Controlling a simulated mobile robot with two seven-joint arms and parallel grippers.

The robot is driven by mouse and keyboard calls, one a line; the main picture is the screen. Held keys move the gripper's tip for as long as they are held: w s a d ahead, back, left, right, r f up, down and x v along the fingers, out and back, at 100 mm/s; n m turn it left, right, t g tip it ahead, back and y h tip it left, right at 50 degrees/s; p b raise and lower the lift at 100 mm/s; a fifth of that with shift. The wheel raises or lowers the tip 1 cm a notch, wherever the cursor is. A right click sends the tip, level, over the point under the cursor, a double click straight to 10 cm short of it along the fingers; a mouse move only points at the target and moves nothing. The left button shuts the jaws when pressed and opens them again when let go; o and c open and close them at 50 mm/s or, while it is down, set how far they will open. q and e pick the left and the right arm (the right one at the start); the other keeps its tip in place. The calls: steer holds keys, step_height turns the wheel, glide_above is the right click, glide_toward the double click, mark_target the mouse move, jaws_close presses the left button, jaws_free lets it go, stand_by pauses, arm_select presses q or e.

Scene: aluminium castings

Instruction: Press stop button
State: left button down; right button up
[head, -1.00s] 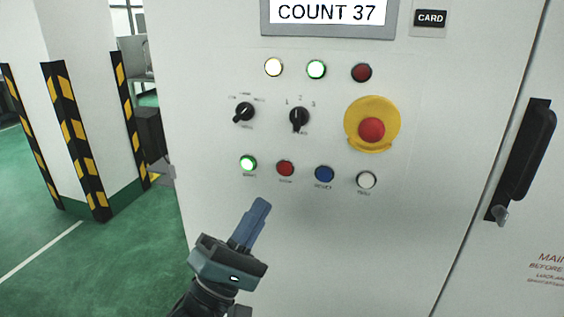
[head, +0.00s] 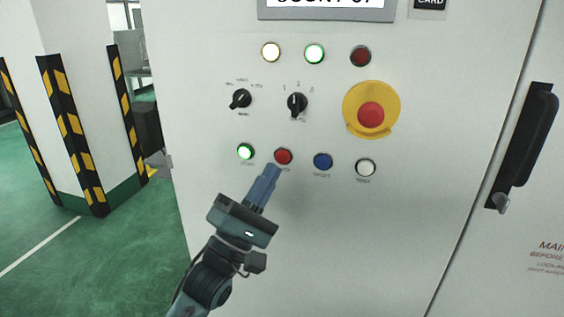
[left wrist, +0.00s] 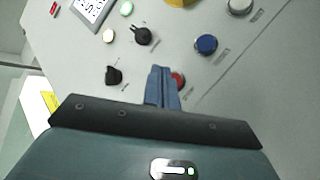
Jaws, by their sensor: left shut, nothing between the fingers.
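The red stop button (head: 283,157) sits in the lower row of the white control panel, between the lit green button (head: 246,151) and the blue button (head: 323,161). My left gripper (head: 272,170) is shut and empty, its blue fingertips just below the red button in the head view. In the left wrist view the red button (left wrist: 178,80) is partly hidden behind the shut fingers (left wrist: 162,80). Whether the fingertips touch the button I cannot tell. My right gripper is not in view.
A white button (head: 366,168) is at the row's right end. Above are two black selector knobs (head: 297,103), a red emergency mushroom on a yellow plate (head: 385,97) and indicator lamps (head: 315,54). A black door handle (head: 526,145) is at right. A striped pillar (head: 80,120) stands left.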

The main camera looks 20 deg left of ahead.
mark_target(283, 157)
arm_select(q)
steer(key=shift+w, duration=1.2)
stand_by(0.5)
steer(key=shift+w, duration=0.15)
stand_by(0.6)
steer(key=shift+w, duration=0.7)
stand_by(0.6)
steer(key=shift+s, duration=0.15)
steer(key=shift+s+p, duration=0.3)
steer(key=shift+s, duration=0.4)
